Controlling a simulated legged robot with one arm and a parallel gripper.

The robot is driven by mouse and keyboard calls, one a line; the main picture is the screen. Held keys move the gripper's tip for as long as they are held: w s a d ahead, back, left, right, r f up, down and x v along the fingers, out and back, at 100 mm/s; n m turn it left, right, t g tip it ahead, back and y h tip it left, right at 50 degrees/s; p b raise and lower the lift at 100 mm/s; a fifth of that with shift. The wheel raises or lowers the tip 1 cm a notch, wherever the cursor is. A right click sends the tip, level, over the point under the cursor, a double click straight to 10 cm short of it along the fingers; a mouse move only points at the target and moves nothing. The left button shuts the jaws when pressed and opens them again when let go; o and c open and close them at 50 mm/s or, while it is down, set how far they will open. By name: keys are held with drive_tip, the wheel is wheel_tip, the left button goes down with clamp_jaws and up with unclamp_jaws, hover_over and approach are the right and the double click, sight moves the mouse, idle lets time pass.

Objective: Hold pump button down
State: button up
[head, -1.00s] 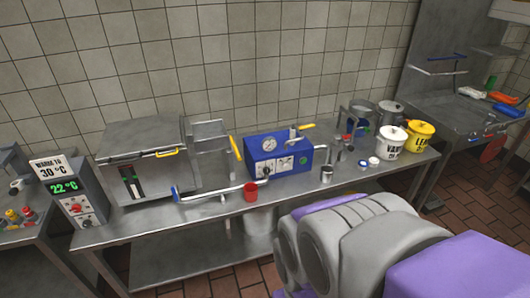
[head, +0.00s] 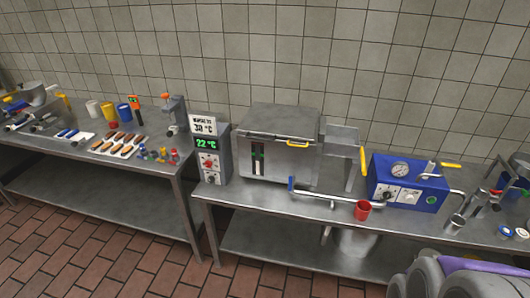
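A blue box (head: 380,192) with a round gauge (head: 400,169), a light panel of dark knobs and a yellow-handled lever (head: 451,165) on top stands on the steel table at the right. I cannot make out for sure which small part is the pump button. A grey control box (head: 225,160) with a green 22 °C display and a red knob stands left of the steel machine. My gripper is not in view. Only grey and purple parts of my own arm show at the lower right corner, in front of the table.
A steel machine (head: 270,150) with a yellow handle stands mid-table. A second table (head: 100,175) with tools stands left. Tiled floor (head: 110,250) is clear in front.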

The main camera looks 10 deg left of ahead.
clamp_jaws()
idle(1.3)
